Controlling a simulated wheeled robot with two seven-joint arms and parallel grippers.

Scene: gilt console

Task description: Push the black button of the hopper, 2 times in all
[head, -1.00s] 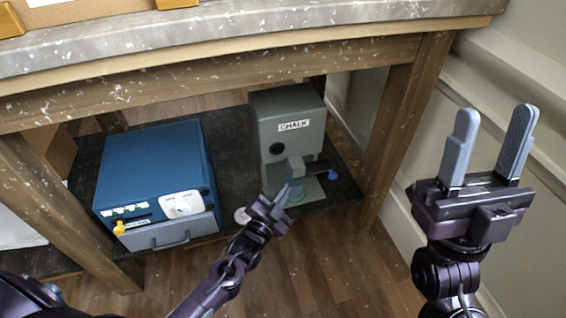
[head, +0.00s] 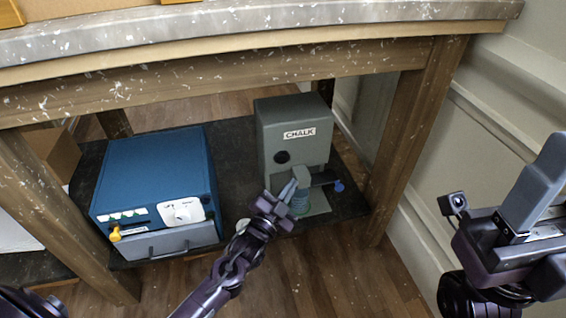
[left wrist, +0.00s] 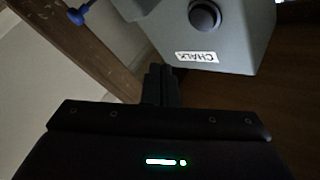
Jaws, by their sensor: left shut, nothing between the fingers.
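The grey hopper (head: 268,125), labelled CHALK, stands on the dark lower shelf under the console. Its round black button (head: 282,157) is on the front, below and left of the label. In the left wrist view the hopper (left wrist: 235,50) fills the top right, with the button (left wrist: 204,15) near the top edge. My left gripper (head: 290,188) is shut and empty in front of the hopper's spout, below the button and apart from it. Its closed fingers (left wrist: 160,85) point toward the hopper. My right gripper (head: 552,165) is at the right edge, partly cut off, away from the hopper.
A blue knob (head: 339,186) sticks out at the hopper's right. A blue box (head: 155,170) with a dial and drawer stands at left. The console top (head: 250,30) overhangs; a wooden leg (head: 405,140) is at right.

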